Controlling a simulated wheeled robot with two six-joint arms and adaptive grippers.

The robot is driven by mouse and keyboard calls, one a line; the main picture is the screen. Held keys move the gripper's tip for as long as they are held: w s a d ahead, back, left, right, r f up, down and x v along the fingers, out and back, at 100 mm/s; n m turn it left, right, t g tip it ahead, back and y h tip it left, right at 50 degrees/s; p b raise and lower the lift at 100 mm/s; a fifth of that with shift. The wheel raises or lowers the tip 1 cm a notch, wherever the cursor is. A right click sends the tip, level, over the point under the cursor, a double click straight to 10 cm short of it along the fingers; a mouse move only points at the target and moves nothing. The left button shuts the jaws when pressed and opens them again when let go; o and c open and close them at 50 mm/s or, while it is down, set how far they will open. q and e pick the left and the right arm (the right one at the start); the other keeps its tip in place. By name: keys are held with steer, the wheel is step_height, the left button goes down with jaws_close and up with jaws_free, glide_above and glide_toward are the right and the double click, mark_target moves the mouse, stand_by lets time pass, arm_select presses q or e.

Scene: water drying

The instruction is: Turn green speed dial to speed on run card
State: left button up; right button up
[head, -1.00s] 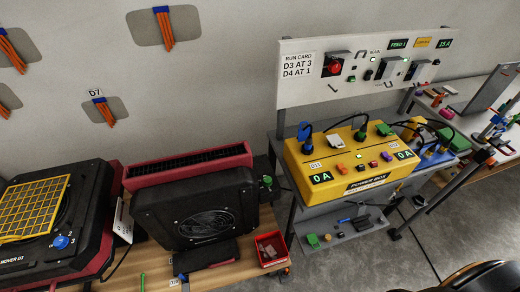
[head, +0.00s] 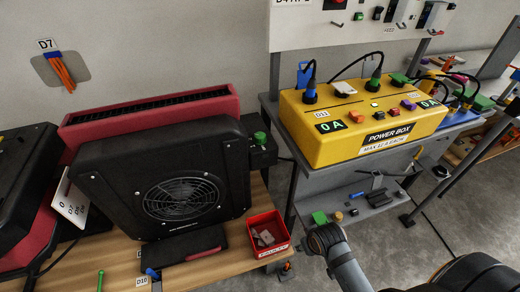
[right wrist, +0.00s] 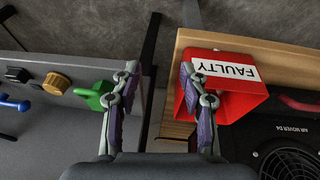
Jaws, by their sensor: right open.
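The green speed dial (head: 260,137) sits on a black box at the right side of the black air mover (head: 115,165). Its pointer setting is too small to read. In the right wrist view my right gripper (right wrist: 160,95) is open and empty. The air mover's corner (right wrist: 290,125), marked D4, shows there, but the dial does not. My left gripper is not in view.
A red FAULTY bin (head: 265,226) stands at the wooden bench's right edge, behind one right finger in the wrist view. A yellow power box (head: 350,155) with cables stands on the grey bench.

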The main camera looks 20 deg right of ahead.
steer(key=w+a+r+n+t+y, duration=0.2)
steer(key=w+r+t, duration=0.15)
steer(key=w, duration=0.25)
steer(key=n+t+y, duration=0.2)
steer(key=t+y, duration=0.4)
steer(key=t, duration=0.4)
glide_toward(264, 140)
steer(key=w, duration=0.1)
steer(key=b+x, duration=0.1)
steer(key=x, duration=0.2)
steer(key=shift+a, duration=0.1)
steer(key=shift+g, duration=0.25)
steer(key=x, duration=0.8)
steer(key=shift+r, duration=0.1)
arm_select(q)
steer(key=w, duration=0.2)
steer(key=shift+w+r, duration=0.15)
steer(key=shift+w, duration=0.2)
